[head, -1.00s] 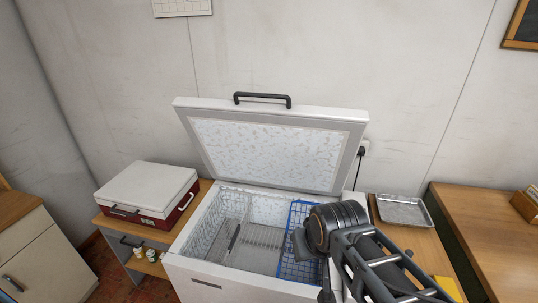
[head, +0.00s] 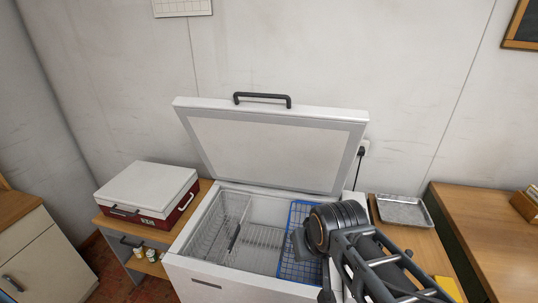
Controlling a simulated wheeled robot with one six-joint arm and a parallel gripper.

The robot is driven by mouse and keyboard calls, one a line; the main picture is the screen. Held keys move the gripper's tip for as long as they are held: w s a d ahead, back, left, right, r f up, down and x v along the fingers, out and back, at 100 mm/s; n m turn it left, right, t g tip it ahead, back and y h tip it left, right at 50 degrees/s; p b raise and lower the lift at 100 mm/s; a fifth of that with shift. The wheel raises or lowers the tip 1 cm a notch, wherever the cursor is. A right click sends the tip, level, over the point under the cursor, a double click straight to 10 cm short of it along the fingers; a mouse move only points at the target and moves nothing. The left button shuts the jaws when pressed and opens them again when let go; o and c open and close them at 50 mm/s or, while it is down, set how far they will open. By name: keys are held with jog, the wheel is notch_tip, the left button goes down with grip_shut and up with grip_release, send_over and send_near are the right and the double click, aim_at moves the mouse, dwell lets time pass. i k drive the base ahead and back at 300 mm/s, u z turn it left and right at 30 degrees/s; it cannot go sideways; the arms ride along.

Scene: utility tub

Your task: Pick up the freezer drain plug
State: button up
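The open chest freezer (head: 206,285) stands in the middle of the head view, its lid (head: 270,155) raised and tilted back. I cannot make out a drain plug in the freezer or elsewhere; my arm covers the freezer's right part. My arm comes in from the lower right and bends in front of the freezer's right side. No gripper fingers show in the view.
Inside the freezer are a white wire basket (head: 218,232), a wire rack (head: 258,245) and a blue wire basket (head: 296,268). A red and white cooler (head: 150,188) is on the left bench. A metal tray (head: 402,211) lies on the right-hand table.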

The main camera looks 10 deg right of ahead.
aim_at(409, 251)
jog(key=z, duration=1.35)
